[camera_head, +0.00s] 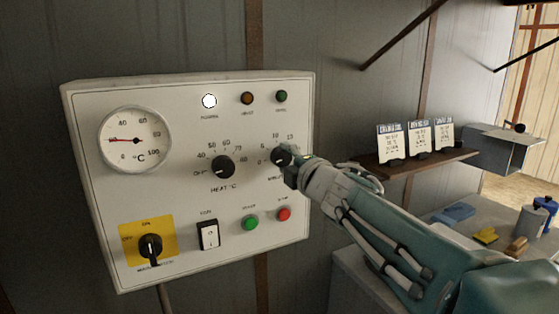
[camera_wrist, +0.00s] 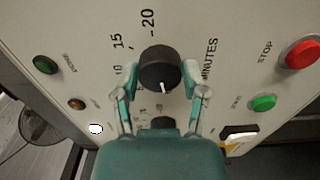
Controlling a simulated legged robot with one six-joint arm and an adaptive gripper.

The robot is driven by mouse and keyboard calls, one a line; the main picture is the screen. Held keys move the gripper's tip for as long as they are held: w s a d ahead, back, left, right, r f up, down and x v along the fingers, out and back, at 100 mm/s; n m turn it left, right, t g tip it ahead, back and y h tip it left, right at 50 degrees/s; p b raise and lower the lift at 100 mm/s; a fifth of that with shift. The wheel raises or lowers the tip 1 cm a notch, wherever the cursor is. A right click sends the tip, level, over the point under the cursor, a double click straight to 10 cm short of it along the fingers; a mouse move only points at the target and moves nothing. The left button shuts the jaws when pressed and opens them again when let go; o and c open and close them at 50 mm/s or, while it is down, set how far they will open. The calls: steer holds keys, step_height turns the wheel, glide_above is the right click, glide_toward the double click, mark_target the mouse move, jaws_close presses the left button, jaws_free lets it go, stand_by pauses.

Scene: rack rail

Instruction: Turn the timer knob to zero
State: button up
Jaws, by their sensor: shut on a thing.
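The timer knob (camera_head: 279,157) is black and round, on the right of the white control panel, with a 0 mark on its left and 5, 10 and 15 around its upper side. In the head view my gripper (camera_head: 286,160) covers the knob's right part. The 0 mark is not readable in the wrist view.
The panel (camera_head: 90,200) also holds a dial gauge (camera_head: 135,139), a heat knob (camera_head: 222,167), a yellow-backed switch (camera_head: 150,246), a rocker switch (camera_head: 208,235), and green (camera_head: 250,223) and red (camera_head: 284,214) buttons below the timer. A shelf (camera_head: 420,163) with cards stands right.

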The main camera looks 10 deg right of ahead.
steer(key=shift+f, duration=0.25)
steer(key=o, duration=1.2)
steer(key=shift+c, duration=0.2)
steer(key=shift+a+r, duration=0.1)
steer(key=shift+a, duration=0.05)
steer(key=shift+s+d+r, duration=0.1)
steer(key=shift+s+d, duration=0.1)
steer(key=shift+s, duration=0.2)
steer(key=v, duration=1.1)
